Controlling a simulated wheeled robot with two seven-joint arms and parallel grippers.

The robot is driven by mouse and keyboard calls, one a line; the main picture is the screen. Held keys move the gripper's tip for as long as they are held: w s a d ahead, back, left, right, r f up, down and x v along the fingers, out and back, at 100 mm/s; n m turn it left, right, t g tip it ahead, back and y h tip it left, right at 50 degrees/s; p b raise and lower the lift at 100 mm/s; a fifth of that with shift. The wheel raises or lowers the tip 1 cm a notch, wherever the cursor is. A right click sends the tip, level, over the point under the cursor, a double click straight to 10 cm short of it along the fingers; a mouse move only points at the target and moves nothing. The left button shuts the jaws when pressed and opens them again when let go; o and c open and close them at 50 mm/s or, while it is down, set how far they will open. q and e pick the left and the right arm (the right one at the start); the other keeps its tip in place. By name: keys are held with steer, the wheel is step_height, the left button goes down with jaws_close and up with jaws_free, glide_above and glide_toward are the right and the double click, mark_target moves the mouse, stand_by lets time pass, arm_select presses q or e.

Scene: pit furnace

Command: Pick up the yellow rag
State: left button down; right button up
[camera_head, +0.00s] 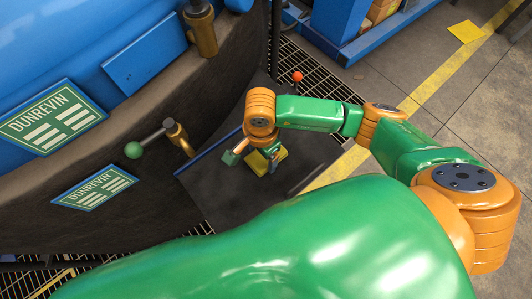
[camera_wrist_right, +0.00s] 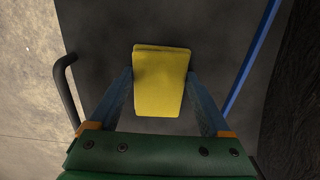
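The yellow rag (camera_head: 266,161) looks like a small folded pad on a dark flat surface beside the large blue vessel. In the right wrist view the rag (camera_wrist_right: 160,82) is in the middle, between the two blue-grey fingers. My right gripper (camera_head: 251,160) is at the rag, with its fingers apart on either side of it. In the right wrist view the fingers of this gripper (camera_wrist_right: 160,76) come close to the rag's side edges; I cannot tell whether they touch it. My left gripper is not in view.
A green ball-ended lever (camera_head: 134,150) and a red knob (camera_head: 297,76) stand near the dark surface. The blue vessel (camera_head: 70,40) fills the upper left. A flat yellow square (camera_head: 466,31) lies on the floor. Open floor is at the right.

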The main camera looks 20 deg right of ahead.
mark_target(260, 159)
steer(key=shift+c, duration=0.3)
steer(key=shift+r, duration=0.3)
steer(key=r, duration=0.3)
steer(key=shift+a+r, duration=0.1)
steer(key=shift+a, duration=0.1)
steer(key=s+r, duration=0.1)
steer(key=s+a+r, duration=0.1)
steer(key=r, duration=0.1)
steer(key=s+a+r+p, duration=0.1)
steer(key=shift+a+r, duration=0.15)
steer(key=shift+r, duration=0.05)
steer(key=s+a+r, duration=0.4)
steer(key=s+a, duration=0.2)
steer(key=s, duration=0.1)
steer(key=shift+s+a+r, duration=0.15)
steer(key=shift+s+r, duration=0.2)
steer(key=shift+r, duration=0.05)
